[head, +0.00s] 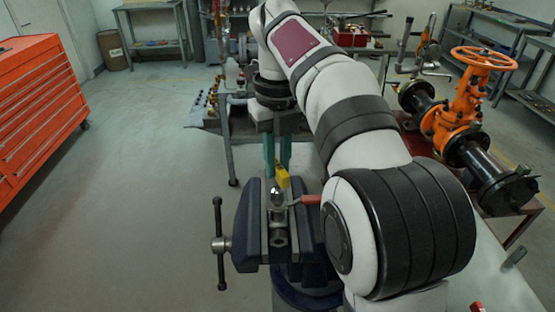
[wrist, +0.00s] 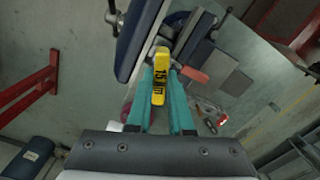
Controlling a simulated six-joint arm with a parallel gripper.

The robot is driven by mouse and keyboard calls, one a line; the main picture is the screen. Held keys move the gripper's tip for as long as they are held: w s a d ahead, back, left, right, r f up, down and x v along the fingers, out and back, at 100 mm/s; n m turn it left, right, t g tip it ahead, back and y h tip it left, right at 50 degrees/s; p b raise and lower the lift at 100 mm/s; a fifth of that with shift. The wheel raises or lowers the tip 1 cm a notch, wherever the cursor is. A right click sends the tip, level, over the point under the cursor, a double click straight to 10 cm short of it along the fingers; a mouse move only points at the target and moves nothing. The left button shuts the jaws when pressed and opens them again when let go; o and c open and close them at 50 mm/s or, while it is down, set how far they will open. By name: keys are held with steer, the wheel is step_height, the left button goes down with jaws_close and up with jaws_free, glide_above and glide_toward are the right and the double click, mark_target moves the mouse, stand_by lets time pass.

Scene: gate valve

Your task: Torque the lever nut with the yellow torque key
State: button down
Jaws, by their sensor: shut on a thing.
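The yellow torque key (wrist: 159,84), marked 15, is between the teal fingers of my gripper (wrist: 162,76) in the wrist view. My gripper is shut on it. In the head view my gripper (head: 278,168) points down, and the yellow key (head: 282,178) shows at its fingertips, above a small metal valve (head: 279,216). The valve is clamped in the dark blue vise (head: 248,229). Its red lever (head: 306,200) sticks out to the right, and it also shows in the wrist view (wrist: 193,73). The lever nut is hidden, so I cannot tell whether the key sits on it.
The vise handle (head: 219,244) stands out to the left. An orange gate valve (head: 466,110) with black pipe flanges stands at the right. An orange tool cabinet (head: 40,110) is at the far left. A workbench with fittings stands behind the vise. Open floor lies left of the vise.

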steer(key=shift+f, duration=0.7)
stand_by(0.6)
steer(key=m, duration=0.4)
steer(key=shift+r, duration=1.35)
steer(key=n, duration=1.2)
